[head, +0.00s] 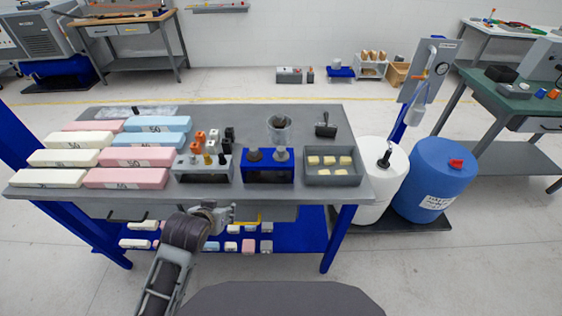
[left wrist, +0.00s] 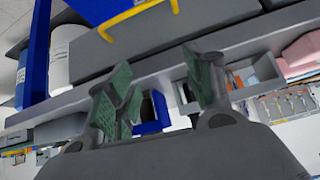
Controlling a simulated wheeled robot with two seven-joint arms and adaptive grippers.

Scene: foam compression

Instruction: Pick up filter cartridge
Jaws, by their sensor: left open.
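I cannot tell for sure which item is the filter cartridge. My left gripper (head: 219,213) is in front of the table's front edge, below the grey holder, open and empty. In the left wrist view its green-padded fingers (left wrist: 160,90) are spread apart, with the table edge and the blue holder (left wrist: 151,127) beyond. My right gripper is not in view.
Pink, white and blue foam blocks (head: 125,178) cover the left of the grey table (head: 330,117). A grey tray (head: 333,181) with yellowish pieces is at the right front. A white drum (head: 378,187) and blue drum (head: 437,180) stand right of the table.

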